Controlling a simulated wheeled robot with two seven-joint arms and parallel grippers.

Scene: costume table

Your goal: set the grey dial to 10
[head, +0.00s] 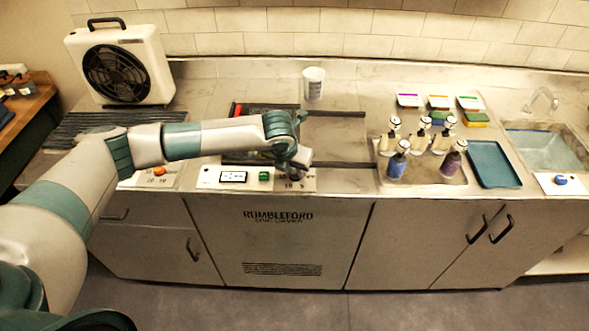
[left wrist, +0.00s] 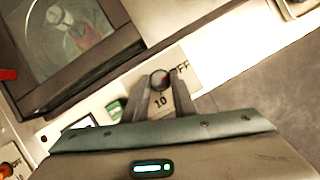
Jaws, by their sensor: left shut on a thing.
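The grey dial (head: 295,177) sits on a pale plate at the counter's front edge, mostly hidden by my left gripper (head: 300,164). In the left wrist view the dial (left wrist: 160,78) shows as a dark round knob between the two fingertips of my left gripper (left wrist: 162,84). The fingers are shut on it from both sides. The plate's printed "10" and "OFF" show beside the dial in that view. I cannot tell which mark the dial points to. My right gripper is not in view.
Left of the dial are a green button (head: 264,176), a small display (head: 233,176) and an orange knob (head: 159,171). A white cup (head: 314,83) stands behind. Bottles on a tray (head: 450,178), a teal tray (head: 494,165) and a sink with a blue knob (head: 560,180) lie right.

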